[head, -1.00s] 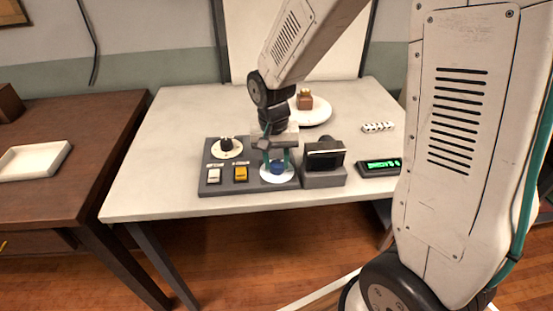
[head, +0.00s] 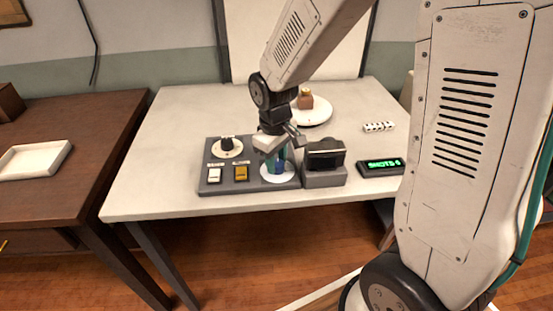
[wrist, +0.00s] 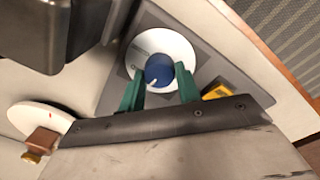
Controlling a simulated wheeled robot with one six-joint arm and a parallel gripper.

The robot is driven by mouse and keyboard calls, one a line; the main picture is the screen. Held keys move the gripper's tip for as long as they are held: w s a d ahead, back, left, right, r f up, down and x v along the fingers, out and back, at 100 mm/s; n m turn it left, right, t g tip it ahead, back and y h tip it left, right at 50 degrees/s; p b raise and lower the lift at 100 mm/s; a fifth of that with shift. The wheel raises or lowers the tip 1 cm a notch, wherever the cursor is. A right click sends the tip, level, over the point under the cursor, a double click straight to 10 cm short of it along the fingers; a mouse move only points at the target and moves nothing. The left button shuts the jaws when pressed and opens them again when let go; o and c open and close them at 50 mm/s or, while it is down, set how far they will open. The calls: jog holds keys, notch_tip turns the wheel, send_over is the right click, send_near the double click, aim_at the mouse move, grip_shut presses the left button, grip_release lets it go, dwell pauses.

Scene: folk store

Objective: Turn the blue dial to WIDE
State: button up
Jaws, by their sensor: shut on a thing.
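The blue dial (wrist: 159,70) sits on a round white plate (wrist: 180,48) on the grey control panel (head: 210,187). A white pointer mark shows on its face, but the plate's lettering is too small to read. My gripper (wrist: 160,84) is shut on the dial, with its green fingers on either side of it. In the head view the blue dial (head: 277,168) is partly hidden behind my gripper (head: 276,160).
The panel also bears a black knob (head: 227,143), a white switch (head: 214,174) and a yellow switch (head: 240,173). A camera (head: 325,153) stands right beside it, then a green-lit display (head: 383,164). A turntable with a small brown object (head: 305,101) is behind.

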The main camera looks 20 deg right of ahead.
jog(key=shift+n, duration=1)
jog(key=o, duration=1)
jog(key=shift+r, duration=0.1)
notch_tip(320, 180, up, 7)
jog(key=shift+a+r, duration=0.1)
jog(key=shift+a, duration=0.05)
jog(key=shift+s+r, duration=0.1)
jog(key=shift+r, duration=0.15)
